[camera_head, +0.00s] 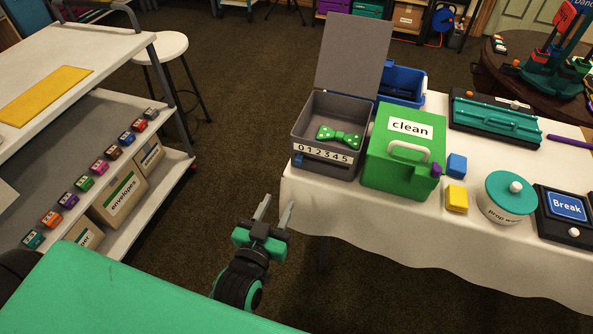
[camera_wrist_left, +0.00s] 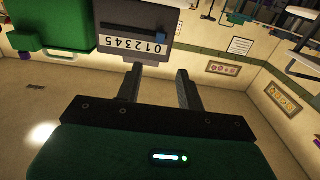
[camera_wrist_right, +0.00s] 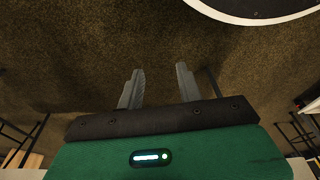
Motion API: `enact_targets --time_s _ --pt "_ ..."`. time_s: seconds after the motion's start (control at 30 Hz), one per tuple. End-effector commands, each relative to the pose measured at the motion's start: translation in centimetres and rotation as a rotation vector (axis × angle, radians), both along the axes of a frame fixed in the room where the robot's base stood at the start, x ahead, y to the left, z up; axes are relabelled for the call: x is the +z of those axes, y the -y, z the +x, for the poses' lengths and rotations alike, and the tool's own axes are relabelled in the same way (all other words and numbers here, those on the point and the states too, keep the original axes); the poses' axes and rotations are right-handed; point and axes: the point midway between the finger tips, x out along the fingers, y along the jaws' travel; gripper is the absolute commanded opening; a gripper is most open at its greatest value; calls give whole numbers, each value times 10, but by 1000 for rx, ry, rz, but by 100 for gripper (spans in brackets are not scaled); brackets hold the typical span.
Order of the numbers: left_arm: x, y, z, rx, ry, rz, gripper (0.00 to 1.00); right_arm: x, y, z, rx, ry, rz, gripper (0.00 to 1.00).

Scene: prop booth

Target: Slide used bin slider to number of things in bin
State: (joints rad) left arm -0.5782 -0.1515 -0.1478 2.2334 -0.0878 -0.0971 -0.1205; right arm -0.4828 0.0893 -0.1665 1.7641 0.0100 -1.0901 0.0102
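A grey bin (camera_head: 308,126) with its lid (camera_head: 352,56) raised stands at the left end of the white-covered table. A green bow tie with white dots (camera_head: 339,137) lies inside; no other thing shows in it. A strip numbered 0 to 5 (camera_head: 322,153) is on its front. A small blue slider (camera_head: 298,160) sits at the 0 end; it also shows in the left wrist view (camera_wrist_left: 162,37). My left gripper (camera_head: 276,205) is open and empty, apart from the bin and in front of it. My right gripper (camera_wrist_right: 159,70) is open and empty over carpet, outside the head view.
A green "clean" box (camera_head: 384,178) stands close right of the bin, with a blue crate (camera_head: 403,83) behind. Blue (camera_head: 456,165) and yellow blocks (camera_head: 456,199) and a teal-lidded pot (camera_head: 507,201) are further right. A shelf cart (camera_head: 120,105) stands left. Floor between is clear.

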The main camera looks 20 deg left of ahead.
Motion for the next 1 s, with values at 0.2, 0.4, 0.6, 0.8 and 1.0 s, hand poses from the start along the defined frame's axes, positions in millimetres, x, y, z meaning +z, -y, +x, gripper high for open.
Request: enact_targets --time_s 0.2,0.4,0.6,0.8,1.0 --pt "1 1 31 0 3 -1 38 -4 1 -1 1 -1 -1 36" --pt "1 2 64 0 2 -1 38 -8 1 -2 1 -2 -1 36" --pt "1 4 95 -1 1 -1 38 -10 1 -2 2 0 -2 36" --pt "0 4 119 0 0 -1 38 -11 2 -2 2 0 -2 36" --pt "0 5 129 -1 -2 -1 38 -14 2 -4 1 -3 -4 36"
